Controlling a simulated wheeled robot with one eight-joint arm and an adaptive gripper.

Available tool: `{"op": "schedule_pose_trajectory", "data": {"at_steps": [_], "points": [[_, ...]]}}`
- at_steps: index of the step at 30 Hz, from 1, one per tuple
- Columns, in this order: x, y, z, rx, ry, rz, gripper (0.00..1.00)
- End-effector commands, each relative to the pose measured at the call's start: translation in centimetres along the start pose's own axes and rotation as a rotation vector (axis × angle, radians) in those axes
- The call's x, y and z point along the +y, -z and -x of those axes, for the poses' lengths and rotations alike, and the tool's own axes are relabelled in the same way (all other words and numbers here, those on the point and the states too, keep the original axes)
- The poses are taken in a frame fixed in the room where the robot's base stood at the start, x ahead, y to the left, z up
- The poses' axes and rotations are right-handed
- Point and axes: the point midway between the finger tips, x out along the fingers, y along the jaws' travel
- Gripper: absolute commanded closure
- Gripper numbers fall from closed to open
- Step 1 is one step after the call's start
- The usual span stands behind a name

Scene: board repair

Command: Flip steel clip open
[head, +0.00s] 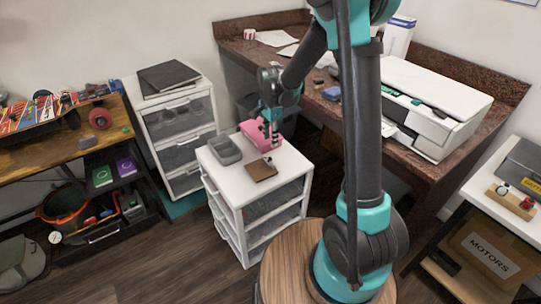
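My gripper (270,138) hangs over the back of the white drawer unit (238,187), in front of a pink object (251,130). It is too small here to tell whether it is open or shut, or whether it touches the pink object. A small brown board (261,171) lies flat near the front of the unit's top, in front of my gripper. A tiny pale and dark piece (268,160) sits at the board's back edge; it may be the steel clip, but its state cannot be made out.
A grey open tray (224,151) stands left of my gripper on the same top. A taller drawer unit (176,127) with dark folders is behind left. A brown desk with a white printer (432,105) is at right. The unit's front left corner is clear.

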Motion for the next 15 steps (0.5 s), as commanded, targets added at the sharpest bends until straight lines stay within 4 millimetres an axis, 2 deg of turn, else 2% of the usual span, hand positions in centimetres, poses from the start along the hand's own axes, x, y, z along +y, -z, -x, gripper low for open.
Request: {"op": "schedule_pose_trajectory", "data": {"at_steps": [6,15], "points": [[0.0,0.0,-4.3,-0.001,0.000,-0.001,0.63],[0.0,0.0,-8.4,-0.001,0.000,-0.001,0.63]]}}
